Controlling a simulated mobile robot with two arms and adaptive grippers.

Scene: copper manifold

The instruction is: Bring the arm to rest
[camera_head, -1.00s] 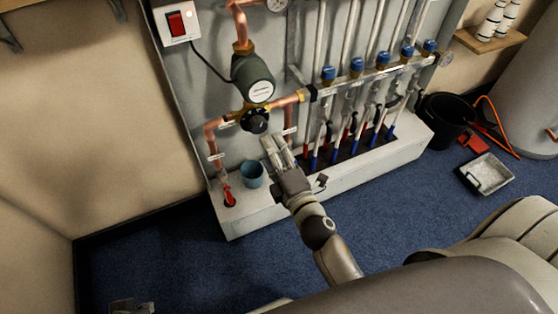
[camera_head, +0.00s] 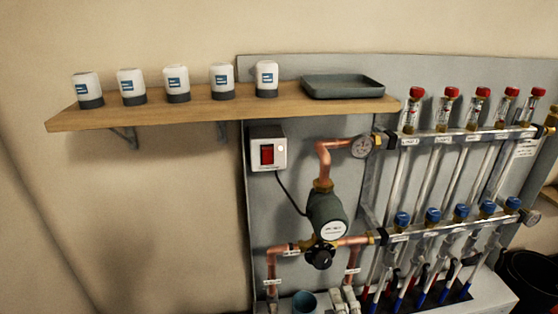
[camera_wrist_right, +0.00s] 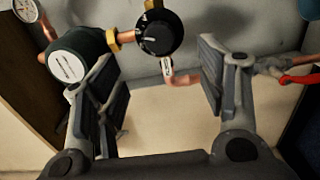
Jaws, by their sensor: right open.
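A black knob (camera_wrist_right: 160,32) and the dark pump (camera_wrist_right: 80,60) show beyond the fingers. My left gripper is not in view.
The pump (camera_head: 328,215), black mixing valve (camera_head: 320,256) and red switch box (camera_head: 267,150) are on the grey panel. Red-capped flow meters (camera_head: 411,110) and blue caps (camera_head: 402,219) line the manifold. A wooden shelf (camera_head: 240,105) holds several white containers (camera_head: 177,83) and a dark tray (camera_head: 343,86).

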